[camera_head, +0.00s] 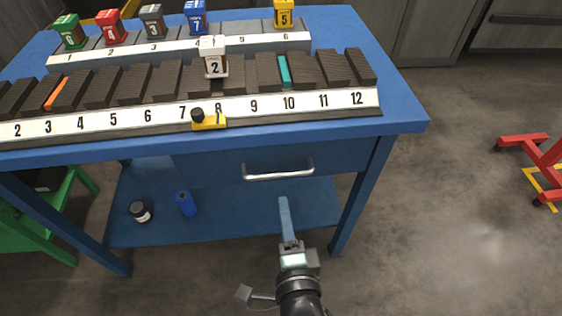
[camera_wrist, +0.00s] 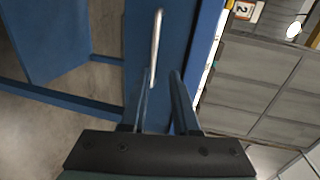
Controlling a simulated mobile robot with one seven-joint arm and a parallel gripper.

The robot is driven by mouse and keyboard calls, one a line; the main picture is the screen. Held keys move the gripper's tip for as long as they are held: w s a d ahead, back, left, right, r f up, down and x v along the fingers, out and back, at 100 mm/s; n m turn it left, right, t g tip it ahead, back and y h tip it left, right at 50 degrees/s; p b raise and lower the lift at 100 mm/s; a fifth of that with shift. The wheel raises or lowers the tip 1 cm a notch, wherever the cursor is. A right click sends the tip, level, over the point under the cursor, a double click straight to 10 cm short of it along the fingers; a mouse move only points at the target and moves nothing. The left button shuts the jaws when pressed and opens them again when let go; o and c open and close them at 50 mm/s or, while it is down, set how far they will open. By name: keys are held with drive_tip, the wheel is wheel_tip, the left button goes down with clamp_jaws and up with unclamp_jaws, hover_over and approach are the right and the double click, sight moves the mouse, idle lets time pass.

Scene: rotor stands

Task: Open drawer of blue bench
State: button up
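The blue bench (camera_head: 398,112) has a blue drawer (camera_head: 335,158) under its top, and the drawer looks shut. A silver bar handle (camera_head: 278,173) runs across the drawer front. My gripper (camera_head: 284,203) is in front of the bench, with its fingers pointing up toward the handle and their tips just below it in the picture. In the wrist view my gripper (camera_wrist: 163,76) has two blue fingers apart with a narrow gap. The handle (camera_wrist: 156,42) extends ahead of them and its near end meets the left fingertip in the picture. I cannot tell whether they touch.
Numbered dark blocks and small coloured stands fill the bench top, with a yellow part (camera_head: 208,123) at its front edge. A blue can (camera_head: 186,203) and a dark jar (camera_head: 141,211) sit on the lower shelf. A green stool (camera_head: 40,235) stands left; a red frame (camera_head: 540,155) stands right.

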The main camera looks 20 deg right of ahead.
sight(279, 173)
drive_tip(key=x, duration=0.4)
drive_tip(key=b+x, duration=0.1)
drive_tip(key=x, duration=0.3)
drive_tip(key=f+b+x, duration=0.1)
drive_tip(key=x, duration=0.3)
drive_tip(key=shift+d+f, duration=0.15)
drive_tip(key=shift+d, duration=0.1)
clamp_jaws()
idle(1.2)
